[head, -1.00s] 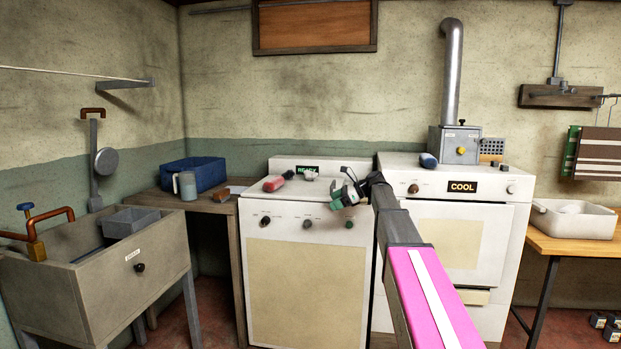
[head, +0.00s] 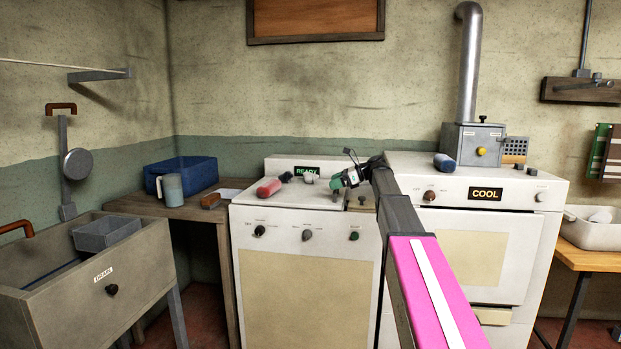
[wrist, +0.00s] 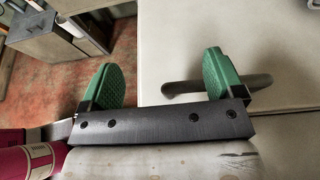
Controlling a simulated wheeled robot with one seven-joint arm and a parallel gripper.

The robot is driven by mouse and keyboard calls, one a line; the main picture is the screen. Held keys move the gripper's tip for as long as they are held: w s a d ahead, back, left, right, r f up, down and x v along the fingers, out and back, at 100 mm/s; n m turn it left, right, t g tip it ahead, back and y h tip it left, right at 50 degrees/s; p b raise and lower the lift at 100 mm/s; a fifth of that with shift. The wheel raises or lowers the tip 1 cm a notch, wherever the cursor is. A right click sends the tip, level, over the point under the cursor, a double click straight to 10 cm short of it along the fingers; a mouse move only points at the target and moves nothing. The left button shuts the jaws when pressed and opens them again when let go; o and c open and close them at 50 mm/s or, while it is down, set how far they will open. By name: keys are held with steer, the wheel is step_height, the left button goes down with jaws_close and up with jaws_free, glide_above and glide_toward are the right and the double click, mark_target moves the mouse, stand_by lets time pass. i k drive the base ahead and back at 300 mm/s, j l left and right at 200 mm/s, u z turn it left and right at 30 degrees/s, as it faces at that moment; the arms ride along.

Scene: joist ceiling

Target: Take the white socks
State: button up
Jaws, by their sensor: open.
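A small whitish bundle (head: 310,177), which looks like the white socks, lies on top of the white washer (head: 262,222), just in front of its READY panel. It is too small to make out clearly. My gripper (head: 347,179), with green finger pads, is just right of the bundle at the washer's right end, apart from it in the picture. In the wrist view my gripper (wrist: 160,75) is open with nothing held between the pads. That view shows a pale surface and a dark bar handle (wrist: 185,88) beyond the fingers, but no socks.
A red roll (head: 270,188) lies left of the bundle. A blue roll (head: 444,162) lies on the COOL stove (head: 540,180), near a flue box (head: 470,143). A sink (head: 75,285) stands left.

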mark_target(309, 177)
steer(key=i, duration=0.9)
